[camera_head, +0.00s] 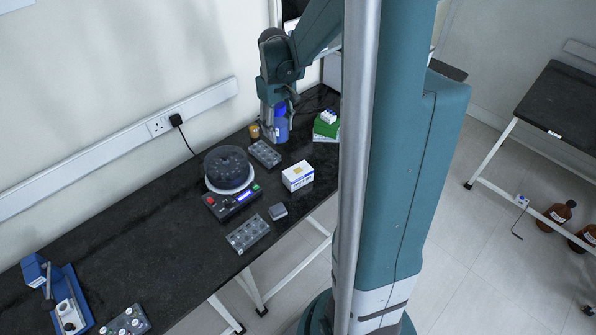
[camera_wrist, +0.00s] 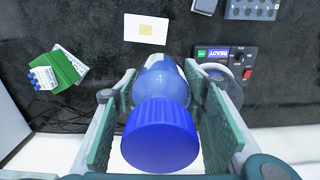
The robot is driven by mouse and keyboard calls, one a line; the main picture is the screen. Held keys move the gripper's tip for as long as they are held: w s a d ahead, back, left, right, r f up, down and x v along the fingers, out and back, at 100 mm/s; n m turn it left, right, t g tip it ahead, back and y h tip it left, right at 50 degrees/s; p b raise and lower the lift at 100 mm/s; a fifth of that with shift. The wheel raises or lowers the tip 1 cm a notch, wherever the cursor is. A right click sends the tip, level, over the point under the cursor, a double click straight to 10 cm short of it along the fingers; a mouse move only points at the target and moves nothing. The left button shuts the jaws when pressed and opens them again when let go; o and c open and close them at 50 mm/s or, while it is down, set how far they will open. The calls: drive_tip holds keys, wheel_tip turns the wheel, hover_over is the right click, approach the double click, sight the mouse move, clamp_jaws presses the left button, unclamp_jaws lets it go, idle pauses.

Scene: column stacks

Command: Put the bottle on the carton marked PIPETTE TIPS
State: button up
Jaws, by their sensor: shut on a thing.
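The bottle (camera_head: 281,129) is blue with a large blue cap, which faces the camera in the wrist view (camera_wrist: 160,134). My gripper (camera_wrist: 164,112) is shut on it, a pad on each side. In the head view my gripper (camera_head: 273,106) points down over the far part of the bench, and the bottle looks upright. I cannot tell whether its base touches the bench. A white carton (camera_head: 297,176) with a yellow patch on top and blue side print stands nearer; its lettering is too small to read. The wrist view shows its top (camera_wrist: 146,29), apart from the bottle.
A green box (camera_head: 326,129) with blue-capped vials lies right of the bottle. A grey rack (camera_head: 265,153) and an amber jar (camera_head: 254,131) are close left. A round device with a display (camera_head: 235,200), another rack (camera_head: 248,234) and a small grey block (camera_head: 278,211) surround the carton.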

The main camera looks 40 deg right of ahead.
drive_tip(key=s+d+m, duration=0.2)
drive_tip(key=s+d, duration=0.1)
drive_tip(key=s, duration=0.3)
hover_over(298, 171)
drive_tip(key=shift+f, duration=2.45)
drive_tip(key=shift+d+f, duration=0.1)
drive_tip(key=shift+f, duration=0.2)
drive_tip(key=shift+f, duration=2.9)
drive_tip(key=shift+f+b, duration=0.4)
drive_tip(key=shift+f, duration=1.7)
drive_tip(key=shift+f, duration=0.15)
